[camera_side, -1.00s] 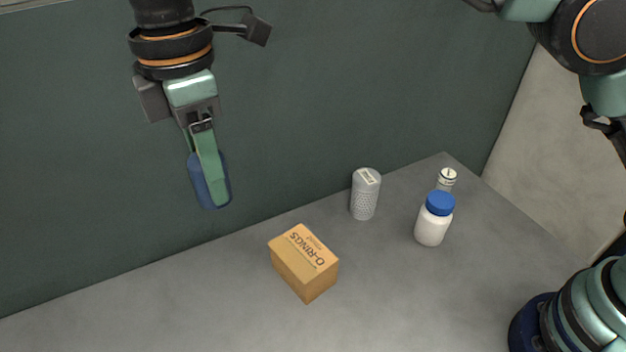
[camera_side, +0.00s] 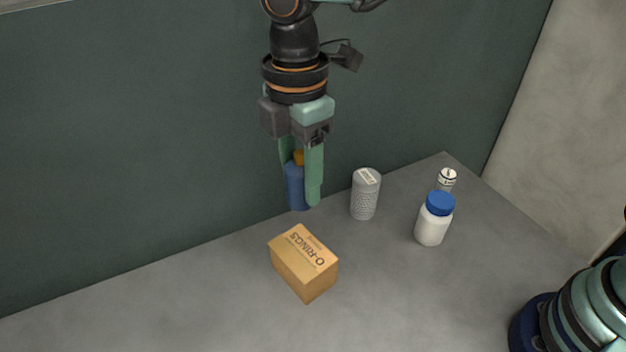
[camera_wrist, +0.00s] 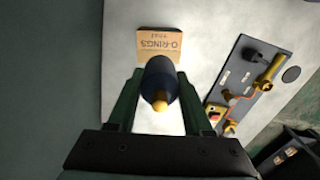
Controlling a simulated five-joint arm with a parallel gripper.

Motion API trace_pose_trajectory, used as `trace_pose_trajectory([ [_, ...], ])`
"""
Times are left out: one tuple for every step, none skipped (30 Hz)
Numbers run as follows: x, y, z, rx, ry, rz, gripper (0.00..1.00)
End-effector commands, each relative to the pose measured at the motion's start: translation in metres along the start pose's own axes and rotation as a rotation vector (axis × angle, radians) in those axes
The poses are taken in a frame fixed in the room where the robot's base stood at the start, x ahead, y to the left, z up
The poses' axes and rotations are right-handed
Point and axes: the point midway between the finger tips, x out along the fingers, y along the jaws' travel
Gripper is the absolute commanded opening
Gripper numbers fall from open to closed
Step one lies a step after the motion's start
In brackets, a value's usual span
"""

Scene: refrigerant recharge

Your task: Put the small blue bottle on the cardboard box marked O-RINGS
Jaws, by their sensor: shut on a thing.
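The small blue bottle (camera_side: 296,187) with an orange cap is upright between the green fingers of my gripper (camera_side: 305,188), which is shut on it. In the side view it hangs in the air above and behind the box. In the wrist view the bottle (camera_wrist: 158,84) sits between the fingers (camera_wrist: 158,100), cap toward the camera, and covers the near edge of the box. The cardboard box (camera_side: 303,264) marked O-RINGS stands on the grey table. Its lettered top (camera_wrist: 158,42) faces up and is bare where it shows.
A grey perforated canister (camera_side: 365,195), a white bottle with a blue lid (camera_side: 433,220) and a small white-topped container (camera_side: 446,178) stand right of the box. The wrist view shows a dark panel with yellow valves (camera_wrist: 250,80). The table left of the box is clear.

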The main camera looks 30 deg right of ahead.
Motion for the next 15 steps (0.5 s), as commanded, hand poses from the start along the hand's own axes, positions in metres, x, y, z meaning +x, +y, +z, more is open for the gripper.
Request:
trace_pose_trajectory([
  [0.013, -0.001, 0.0, 0.0, -0.003, -0.005, 0.0],
  [0.021, -0.001, 0.0, 0.0, -0.003, -0.004, 0.0],
  [0.03, -0.001, 0.0, 0.0, -0.003, -0.005, 0.0],
  [0.036, 0.0, 0.0, 0.0, -0.002, -0.004, 0.0],
  [0.043, 0.0, 0.0, 0.0, -0.002, -0.004, 0.0],
  [0.05, 0.0, 0.0, 0.0, -0.002, -0.004, 0.0],
  [0.055, 0.0, 0.0, 0.0, -0.002, -0.003, 0.0],
  [0.059, 0.0, 0.0, 0.0, -0.001, -0.002, 0.0],
  [0.064, 0.0, 0.0, 0.0, -0.001, -0.002, 0.0],
  [0.066, 0.001, -0.001, 0.0, -0.001, -0.001, 0.0],
  [0.068, 0.001, -0.001, 0.0, -0.001, -0.001, 0.0],
  [0.07, 0.001, -0.001, 0.0, 0.0, -0.001, 0.0],
  [0.072, 0.001, -0.001, 0.0, 0.0, 0.0, 0.0],
  [0.074, 0.001, -0.001, 0.0, 0.0, 0.0, 0.0],
  [0.078, 0.001, -0.001, 0.0, 0.0, 0.0, 0.0],
])
